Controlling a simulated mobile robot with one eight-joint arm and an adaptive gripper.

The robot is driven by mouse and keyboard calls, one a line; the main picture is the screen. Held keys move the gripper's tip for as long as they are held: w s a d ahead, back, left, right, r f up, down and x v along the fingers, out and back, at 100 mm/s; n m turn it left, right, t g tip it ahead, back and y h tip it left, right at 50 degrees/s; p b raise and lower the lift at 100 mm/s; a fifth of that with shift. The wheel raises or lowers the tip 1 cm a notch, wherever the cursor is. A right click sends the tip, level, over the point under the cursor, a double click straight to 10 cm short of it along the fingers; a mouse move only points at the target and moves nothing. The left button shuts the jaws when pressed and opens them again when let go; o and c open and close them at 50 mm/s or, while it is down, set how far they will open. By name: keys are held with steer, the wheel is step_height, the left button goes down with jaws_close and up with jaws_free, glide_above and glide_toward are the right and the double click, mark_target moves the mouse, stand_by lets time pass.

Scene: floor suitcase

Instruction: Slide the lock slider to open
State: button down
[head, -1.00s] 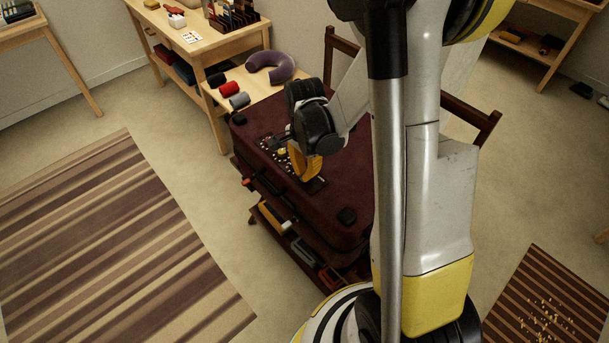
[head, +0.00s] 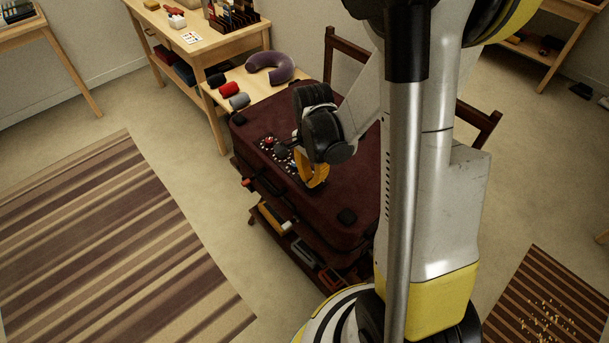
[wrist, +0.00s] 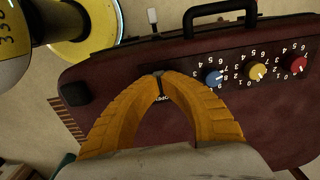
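The dark red suitcase (head: 342,198) lies flat, with a dark lock panel (wrist: 289,52) on its top. The panel carries a blue dial (wrist: 213,77), a yellow dial (wrist: 256,71) and a red dial (wrist: 297,66) with white numbers. My gripper (wrist: 160,75) has its two yellow fingers brought together at the tips, over the left end of the panel in the wrist view. Part of an "OPEN" label shows between the fingers. A small dark piece shows at the tips; I cannot tell whether it is the lock slider, which is otherwise hidden. The gripper (head: 313,182) also shows low over the suitcase in the head view.
The suitcase's black handle (wrist: 221,14) stands out from its edge near the dials. The suitcase rests on a low wooden rack with tools below. A wooden bench (head: 262,95) with a neck pillow (head: 269,69) and rolled items stands behind. A striped rug (head: 110,235) lies at left.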

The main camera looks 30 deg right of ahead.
steer(key=shift+s+d, duration=0.1)
steer(key=shift+s, duration=0.4)
steer(key=shift+r+p, duration=2.35)
steer(key=shift+r, duration=0.7)
steer(key=shift+r, duration=0.35)
steer(key=s+a+r+n+t, duration=0.3)
steer(key=a+r+n, duration=0.2)
steer(key=r+n, duration=0.3)
steer(key=s+a+r+n+t, duration=0.3)
steer(key=a+r+n+t, duration=0.1)
steer(key=r+n, duration=0.3)
step_height(320, 180, up, 3)
steer(key=shift+s+a+f+n, duration=0.1)
steer(key=shift+s+a+n, duration=0.3)
steer(key=shift+a, duration=0.1)
steer(key=shift+w, duration=0.1)
stand_by(1.8)
